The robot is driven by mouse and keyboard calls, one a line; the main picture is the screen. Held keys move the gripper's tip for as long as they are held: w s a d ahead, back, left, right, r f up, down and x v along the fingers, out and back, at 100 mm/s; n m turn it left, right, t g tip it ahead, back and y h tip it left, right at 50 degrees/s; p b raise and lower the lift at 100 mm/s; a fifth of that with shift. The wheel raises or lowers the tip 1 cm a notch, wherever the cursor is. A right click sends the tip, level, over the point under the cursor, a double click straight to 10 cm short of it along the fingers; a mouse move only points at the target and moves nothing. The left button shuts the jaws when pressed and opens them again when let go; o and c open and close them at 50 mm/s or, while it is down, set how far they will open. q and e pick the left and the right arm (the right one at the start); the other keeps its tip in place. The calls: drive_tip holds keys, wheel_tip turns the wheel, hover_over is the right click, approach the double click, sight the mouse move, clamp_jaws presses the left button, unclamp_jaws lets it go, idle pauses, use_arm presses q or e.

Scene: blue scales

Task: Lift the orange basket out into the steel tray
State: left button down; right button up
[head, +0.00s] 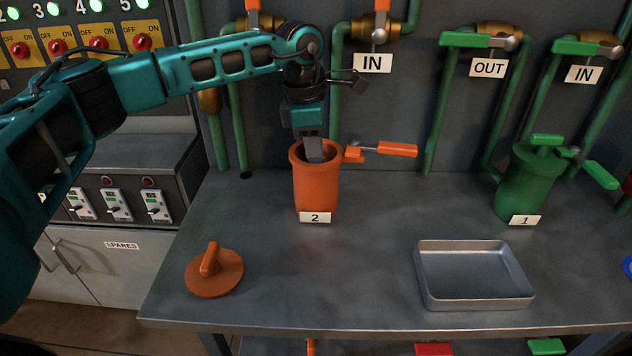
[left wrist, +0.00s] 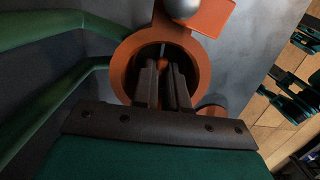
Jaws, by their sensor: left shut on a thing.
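The orange canister (head: 316,190), labelled 2, stands open on the steel bench. My left gripper (head: 313,156) points straight down into its mouth. In the left wrist view the fingers (left wrist: 163,70) reach inside the orange rim (left wrist: 120,68) and are shut on a thin orange piece (left wrist: 162,49), which looks like part of the orange basket. The rest of the basket is hidden by the canister wall and the fingers. The steel tray (head: 472,272) is empty on the bench, to the right and nearer the front. My right gripper is not in view.
The orange lid (head: 214,275) lies at the bench's front left. An orange valve handle (head: 395,149) sticks out just right of the canister mouth. A closed green canister (head: 525,185) stands behind the tray. The bench between canister and tray is clear.

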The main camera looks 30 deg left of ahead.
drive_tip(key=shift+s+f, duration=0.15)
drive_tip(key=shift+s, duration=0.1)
use_arm(q)
drive_tip(key=shift+r, duration=0.1)
drive_tip(key=shift+r, duration=0.15)
wheel_tip(320, 180, up, 20)
drive_tip(key=p, duration=0.2)
drive_tip(key=shift+f+p, duration=0.2)
drive_tip(key=shift+p, duration=0.15)
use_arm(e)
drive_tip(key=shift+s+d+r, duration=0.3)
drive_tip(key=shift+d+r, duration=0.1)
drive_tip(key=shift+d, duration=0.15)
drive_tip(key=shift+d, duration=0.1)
